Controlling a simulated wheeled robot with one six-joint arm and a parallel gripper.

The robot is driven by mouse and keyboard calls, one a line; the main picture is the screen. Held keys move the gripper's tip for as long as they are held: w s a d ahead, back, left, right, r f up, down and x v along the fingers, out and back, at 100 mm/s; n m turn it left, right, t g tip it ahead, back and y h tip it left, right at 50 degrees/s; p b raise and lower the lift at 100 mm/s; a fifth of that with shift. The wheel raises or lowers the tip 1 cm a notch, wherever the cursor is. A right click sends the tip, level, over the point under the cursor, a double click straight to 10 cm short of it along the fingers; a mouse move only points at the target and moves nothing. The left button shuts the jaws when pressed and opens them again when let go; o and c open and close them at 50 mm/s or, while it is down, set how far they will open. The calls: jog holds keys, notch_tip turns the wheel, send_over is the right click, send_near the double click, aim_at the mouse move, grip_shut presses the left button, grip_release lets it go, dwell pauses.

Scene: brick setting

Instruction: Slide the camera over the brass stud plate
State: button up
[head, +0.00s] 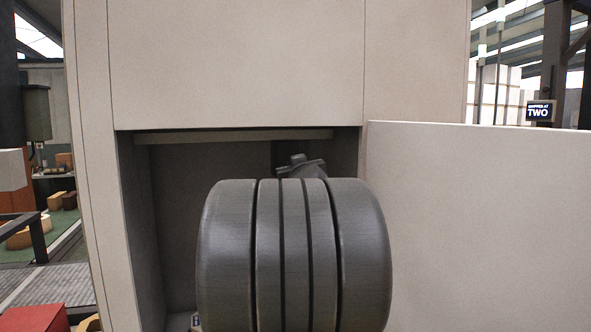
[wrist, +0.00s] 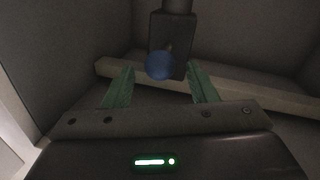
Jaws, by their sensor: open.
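In the wrist view my gripper (wrist: 161,72) is open, its two green fingers apart with nothing held between them. A dark box on a post (wrist: 173,28), which looks like the camera, is at the top centre. A blue round part (wrist: 160,66) is at its lower front and shows between the fingertips. I cannot tell how far beyond the fingertips it is, and I see no contact. I cannot make out a brass stud plate in either view. In the head view my gripper is hidden behind my large dark arm link.
In the head view a recess (head: 176,215) opens in a pale cabinet (head: 236,65), with a pale panel (head: 480,220) at its right. A pale bar (wrist: 265,95) crosses the recess in the wrist view. Walls stand close on both sides. A red block (head: 35,319) is at lower left.

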aim_at(289, 160)
jog(key=shift+w+a, duration=0.2)
jog(key=shift+w, duration=1.45)
grip_shut()
